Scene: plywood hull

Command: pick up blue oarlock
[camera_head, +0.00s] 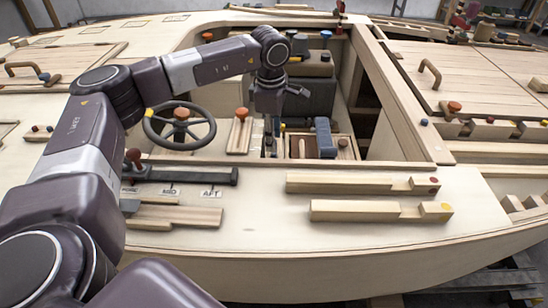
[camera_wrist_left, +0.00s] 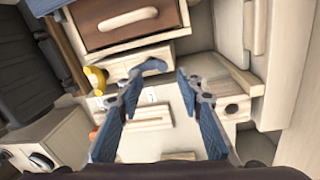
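In the left wrist view a small dark-blue curved piece (camera_wrist_left: 154,65) lies on a pale wooden ledge, just beyond the fingertips. It looks like the blue oarlock, though it is too small to be sure. My left gripper (camera_wrist_left: 157,88) is open, with its two blue fingers spread and nothing between them. In the head view my left gripper (camera_head: 269,138) reaches down into the cockpit, between the steering wheel and a wooden box. I cannot make out the blue piece there. My right gripper is not in view.
A yellow piece (camera_wrist_left: 96,79) lies left of the blue one, near a drawer (camera_wrist_left: 125,22) with a pale handle. The steering wheel (camera_head: 179,126) is left of my gripper. A blue padded block (camera_head: 324,138) is to its right. Cockpit walls stand close around.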

